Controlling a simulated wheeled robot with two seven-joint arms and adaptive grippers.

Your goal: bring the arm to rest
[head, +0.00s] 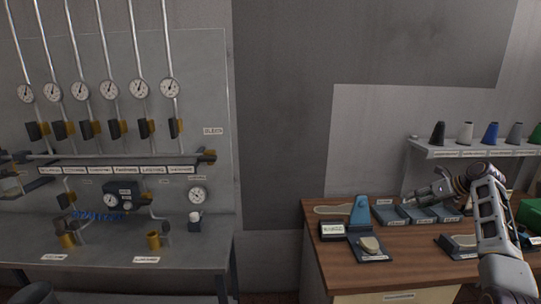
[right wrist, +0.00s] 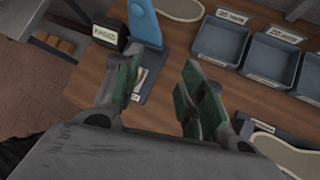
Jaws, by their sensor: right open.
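My right gripper (head: 418,198) is above the wooden bench (head: 400,268), near the grey-blue trays. It is open, and it holds nothing that I can see. In the right wrist view its two green-padded fingers (right wrist: 163,82) stand apart over the bench top, above bare wood and a dark pad with a pale piece on it. My right arm comes in from the right side of the head view. My left gripper does not show.
A blue upright piece (head: 360,211) and a dark labelled box (head: 332,231) stand at the bench's left. Several labelled trays (head: 386,215) line its back. A shelf (head: 470,151) with coloured cones is behind the arm. A gauge panel (head: 110,130) is at left.

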